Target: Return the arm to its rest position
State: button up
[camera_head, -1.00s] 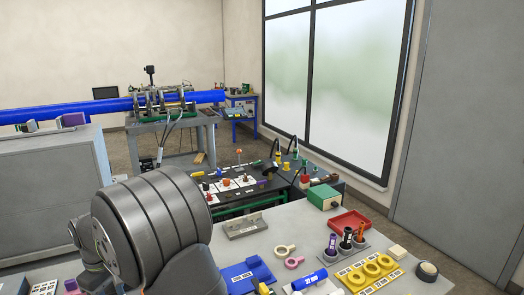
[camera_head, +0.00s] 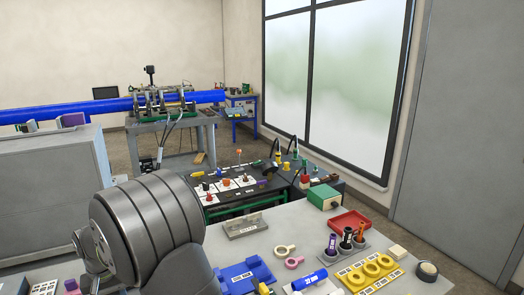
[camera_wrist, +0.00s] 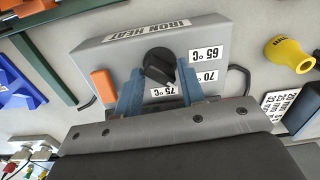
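In the wrist view, my gripper (camera_wrist: 160,92) has its two blue fingers spread apart. The black knob (camera_wrist: 158,66) of the grey IRON HEAT box (camera_wrist: 110,52) shows in the gap between them. I see no object held; how far the fingertips stand from the knob is hard to tell. The knob's lower end points toward the 75°C label (camera_wrist: 165,91). The 65°C and 70°C labels sit to its right. In the head view, my large grey arm joint fills the lower left, and my gripper is not visible.
The bench (camera_head: 300,240) holds a blue fixture (camera_head: 243,277), a yellow ring tray (camera_head: 368,271), a red tray (camera_head: 350,222) and a cup holder (camera_head: 345,252).

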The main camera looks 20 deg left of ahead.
jog(key=shift+m, duration=0.5)
notch_tip(320, 180, up, 9)
jog(key=shift+r, duration=0.15)
